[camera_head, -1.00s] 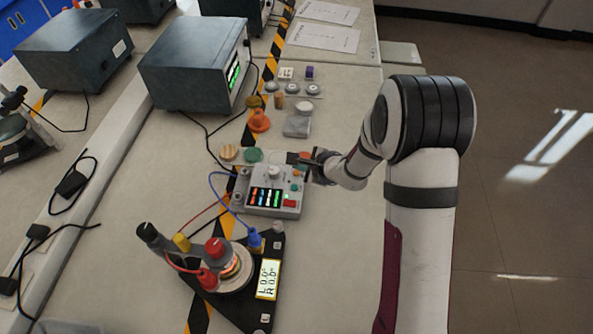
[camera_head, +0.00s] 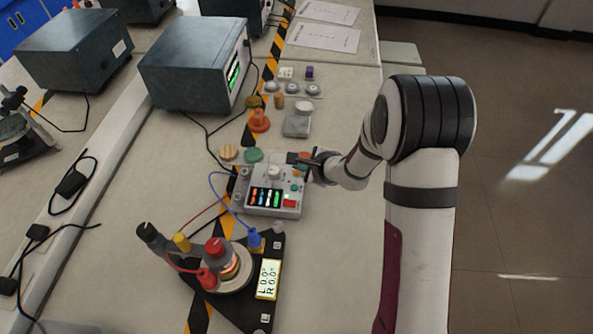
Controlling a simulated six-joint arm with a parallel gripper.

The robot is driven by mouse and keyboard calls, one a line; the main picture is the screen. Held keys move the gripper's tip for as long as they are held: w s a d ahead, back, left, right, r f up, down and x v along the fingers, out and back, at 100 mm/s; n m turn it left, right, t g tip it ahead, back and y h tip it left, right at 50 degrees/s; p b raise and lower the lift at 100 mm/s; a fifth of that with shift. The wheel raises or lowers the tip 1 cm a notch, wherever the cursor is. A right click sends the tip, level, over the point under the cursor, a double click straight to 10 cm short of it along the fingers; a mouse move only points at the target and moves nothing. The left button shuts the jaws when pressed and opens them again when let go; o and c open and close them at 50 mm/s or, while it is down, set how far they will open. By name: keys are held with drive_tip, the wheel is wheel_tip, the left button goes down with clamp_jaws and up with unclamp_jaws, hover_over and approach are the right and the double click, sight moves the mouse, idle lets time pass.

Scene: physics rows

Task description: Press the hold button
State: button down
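A light grey control box (camera_head: 262,208) sits on the table, with a row of lit coloured displays (camera_head: 265,197), a red button or display (camera_head: 290,201) and small coloured buttons on its right side. Which button is the hold button cannot be read at this size. My gripper (camera_head: 292,158) is dark and hangs over the box's upper right corner, pointing left. Its fingertips are close to the box's top edge; whether they touch it cannot be told. The finger gap is too small to make out. Part of the box's upper right is hidden by the gripper.
A black triangular device (camera_head: 265,310) with coloured plugs stands in front, wired to the box by red and blue cables. An orange knob (camera_head: 260,121), a grey block (camera_head: 297,126) and a large dark instrument (camera_head: 195,65) stand behind. The table right of the box is fairly clear.

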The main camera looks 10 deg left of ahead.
sight(300, 176)
drive_tip(key=shift+f, duration=0.4)
drive_tip(key=shift+f, duration=0.35)
idle(0.8)
drive_tip(key=shift+r, duration=0.75)
drive_tip(key=shift+r, duration=2.5)
